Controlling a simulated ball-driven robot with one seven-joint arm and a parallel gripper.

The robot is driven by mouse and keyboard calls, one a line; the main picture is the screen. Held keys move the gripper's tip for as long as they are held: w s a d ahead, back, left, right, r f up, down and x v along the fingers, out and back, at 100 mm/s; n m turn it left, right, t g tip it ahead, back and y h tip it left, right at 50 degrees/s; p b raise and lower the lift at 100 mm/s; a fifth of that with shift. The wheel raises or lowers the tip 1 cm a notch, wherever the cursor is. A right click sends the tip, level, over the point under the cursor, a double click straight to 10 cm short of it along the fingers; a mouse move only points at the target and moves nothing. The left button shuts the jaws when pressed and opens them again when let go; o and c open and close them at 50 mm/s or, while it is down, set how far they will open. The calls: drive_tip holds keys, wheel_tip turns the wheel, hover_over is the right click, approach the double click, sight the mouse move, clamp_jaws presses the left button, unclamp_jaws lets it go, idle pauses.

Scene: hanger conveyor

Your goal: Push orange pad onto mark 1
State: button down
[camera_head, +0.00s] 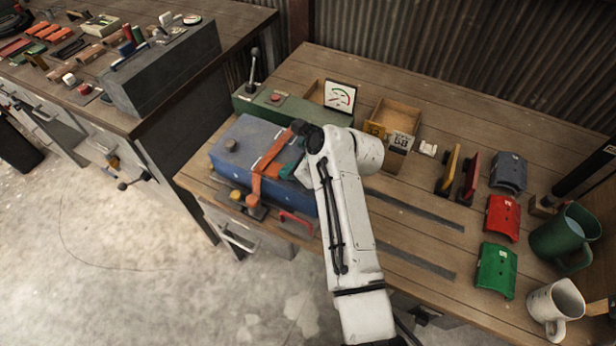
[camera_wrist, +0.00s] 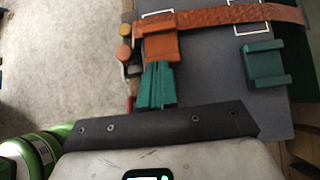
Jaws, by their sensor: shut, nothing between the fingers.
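The orange pad (camera_wrist: 162,47) lies on the blue box (camera_wrist: 210,75), beside an orange strap (camera_wrist: 215,20). In the wrist view my gripper (camera_wrist: 158,68) has its teal fingers shut and empty, with their tips at the pad's near edge; contact looks close but is hard to confirm. Beyond the pad, a white square outline (camera_wrist: 157,14) shows partly under the strap. A second outline (camera_wrist: 252,16) is farther right. I cannot read which is mark 1. In the head view my arm hides part of the blue box (camera_head: 228,160); the orange strap (camera_head: 268,160) crosses its top.
A teal pad (camera_wrist: 265,65) lies right of my fingers on the box. Round knobs (camera_wrist: 124,42) stand at the box's left edge in the wrist view. The bench also holds wooden bins (camera_head: 393,118), coloured covers (camera_head: 497,270) and a green mug (camera_head: 562,238).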

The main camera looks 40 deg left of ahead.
drive_tip(key=shift+s+a, duration=0.15)
drive_tip(key=shift+a, duration=0.5)
drive_tip(key=shift+s+a, duration=0.15)
drive_tip(key=shift+a, duration=0.45)
drive_tip(key=d+p, duration=0.2)
drive_tip(key=d, duration=0.1)
drive_tip(key=w+d+r, duration=0.1)
drive_tip(key=d, duration=0.1)
drive_tip(key=shift+w+r+p, duration=0.1)
drive_tip(key=shift+p, duration=0.3)
drive_tip(key=v, duration=0.8)
drive_tip(key=shift+d+r, duration=0.15)
